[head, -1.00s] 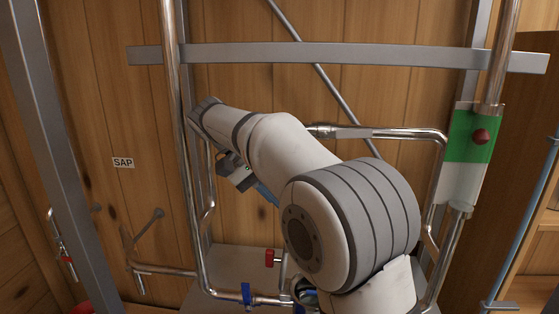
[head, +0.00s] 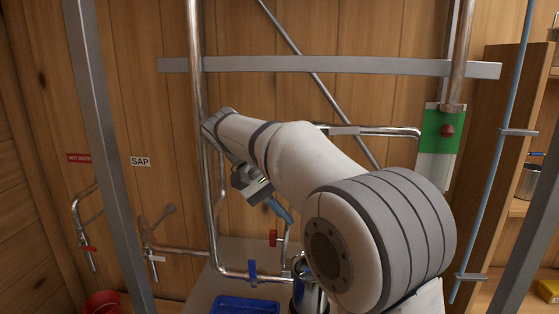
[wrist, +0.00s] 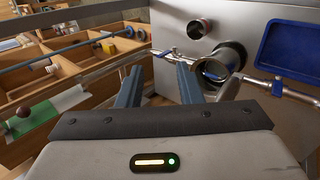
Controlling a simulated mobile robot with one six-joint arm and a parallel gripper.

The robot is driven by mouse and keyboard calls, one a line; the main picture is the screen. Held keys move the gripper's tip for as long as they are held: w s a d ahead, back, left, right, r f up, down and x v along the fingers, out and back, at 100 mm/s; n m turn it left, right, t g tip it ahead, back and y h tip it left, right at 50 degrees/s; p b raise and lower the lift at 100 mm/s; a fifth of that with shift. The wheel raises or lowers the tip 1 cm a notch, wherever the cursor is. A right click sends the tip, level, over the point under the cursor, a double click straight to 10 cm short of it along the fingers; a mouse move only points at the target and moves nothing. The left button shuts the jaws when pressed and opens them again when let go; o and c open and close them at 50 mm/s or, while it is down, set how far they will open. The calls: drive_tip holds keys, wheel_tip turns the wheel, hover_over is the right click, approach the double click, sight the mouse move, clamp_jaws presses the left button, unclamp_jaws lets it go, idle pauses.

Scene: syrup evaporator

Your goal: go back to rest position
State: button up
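My gripper (head: 277,206) hangs from my arm in front of the pipework in the head view. In the wrist view its two blue fingers stand apart with nothing between them, so my gripper (wrist: 160,68) is open and empty. In that view the fingers point toward a steel box front (wrist: 240,25) and a round metal opening (wrist: 218,65). My arm hides part of the pipes and frame behind it.
Vertical pipes (head: 200,130) and a grey crossbar (head: 330,65) stand around my arm. A red valve handle (head: 273,238) and blue valve handle (head: 252,272) are low down. A blue tray (head: 243,304) and wooden shelves (head: 532,88) are near. The wrist view shows wooden compartments (wrist: 75,62).

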drive_tip(key=s+d+f+t+y+b, duration=0.1)
drive_tip(key=s+d+f+y, duration=0.3)
drive_tip(key=s+f, duration=0.5)
drive_tip(key=s+d+f+n+t+y+b, duration=0.1)
drive_tip(key=s+d+f+t+y+b, duration=0.1)
drive_tip(key=s+d+f, duration=0.6)
drive_tip(key=s+f+t+y, duration=0.1)
drive_tip(key=s+y, duration=0.1)
drive_tip(key=s, duration=0.2)
drive_tip(key=shift+d, duration=0.2)
drive_tip(key=shift+o, duration=0.4)
